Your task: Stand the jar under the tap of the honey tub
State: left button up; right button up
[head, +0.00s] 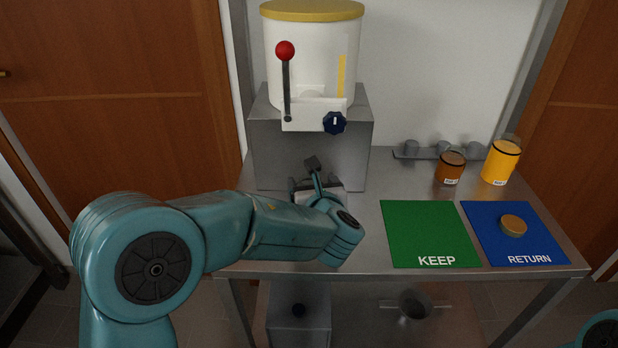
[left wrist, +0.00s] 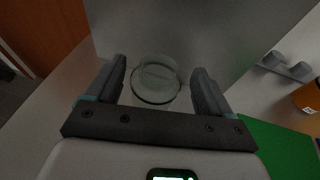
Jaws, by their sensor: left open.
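The honey tub (head: 312,62) is white with a yellow lid and stands on a grey block (head: 275,150). On its lower front are a lever with a red ball (head: 285,51) and a dark blue knob (head: 335,122) on a white plate. The clear glass jar (left wrist: 155,80) shows in the left wrist view between the fingers of my left gripper (left wrist: 159,68), with gaps to both sides. In the head view my left gripper (head: 318,180) is low in front of the block; I cannot make out the jar there. My right gripper is out of view.
A green KEEP mat (head: 425,232) and a blue RETURN mat (head: 510,250) lie on the right of the metal table. A round amber lid (head: 513,226) is on the blue mat. An amber jar (head: 450,170) and a yellow jar (head: 502,163) stand behind, near a small rack (head: 428,155).

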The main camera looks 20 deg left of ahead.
pick_arm(q)
jog(key=v, duration=0.6)
jog(key=shift+s+d, duration=0.2)
jog(key=shift+s, duration=0.15)
